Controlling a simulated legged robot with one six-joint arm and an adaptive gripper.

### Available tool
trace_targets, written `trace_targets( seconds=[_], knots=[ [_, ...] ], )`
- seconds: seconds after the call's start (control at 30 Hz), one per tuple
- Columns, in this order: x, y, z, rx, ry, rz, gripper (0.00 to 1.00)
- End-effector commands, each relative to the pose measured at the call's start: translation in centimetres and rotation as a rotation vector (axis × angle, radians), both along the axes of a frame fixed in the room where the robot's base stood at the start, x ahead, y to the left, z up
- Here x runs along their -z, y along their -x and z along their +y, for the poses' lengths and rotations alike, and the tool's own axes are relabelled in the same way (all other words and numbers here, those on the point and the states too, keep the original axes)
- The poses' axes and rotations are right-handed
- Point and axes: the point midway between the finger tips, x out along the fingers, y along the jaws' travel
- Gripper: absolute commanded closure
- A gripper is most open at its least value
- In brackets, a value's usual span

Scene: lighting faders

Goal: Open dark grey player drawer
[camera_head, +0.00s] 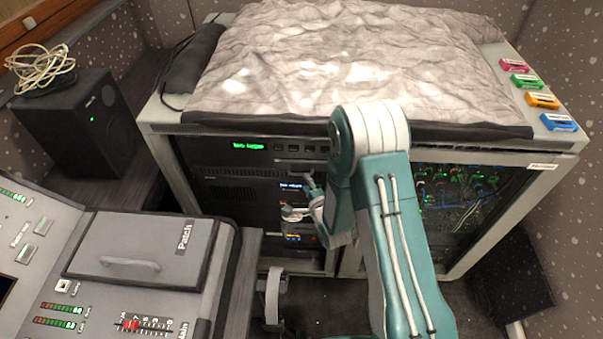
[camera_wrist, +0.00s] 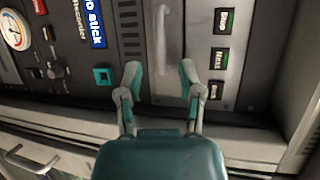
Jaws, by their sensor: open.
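The dark player fronts (camera_head: 238,190) sit in the left bay of the rack cabinet in the head view. In the wrist view, a light grey upright handle (camera_wrist: 168,35) stands on a grey panel (camera_wrist: 195,15), which I take to be the player drawer. My gripper (camera_head: 300,197) is in front of the left bay, its hand partly hidden by my arm. In the wrist view my gripper (camera_wrist: 161,78) is open and empty, its fingertips on either side of the handle's lower end. Whether they touch the handle or panel I cannot tell. The drawer looks closed.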

Motion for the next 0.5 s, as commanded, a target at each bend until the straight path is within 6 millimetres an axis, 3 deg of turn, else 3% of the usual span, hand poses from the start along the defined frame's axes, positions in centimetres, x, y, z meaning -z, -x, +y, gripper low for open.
trace_targets(
  seconds=[0.2, 0.5],
  knots=[
    [0.7, -3.3, 1.3, 0.000, -0.001, -0.002, 0.52],
    [1.0, -4.7, 1.6, 0.000, -0.002, 0.001, 0.52]
  ],
)
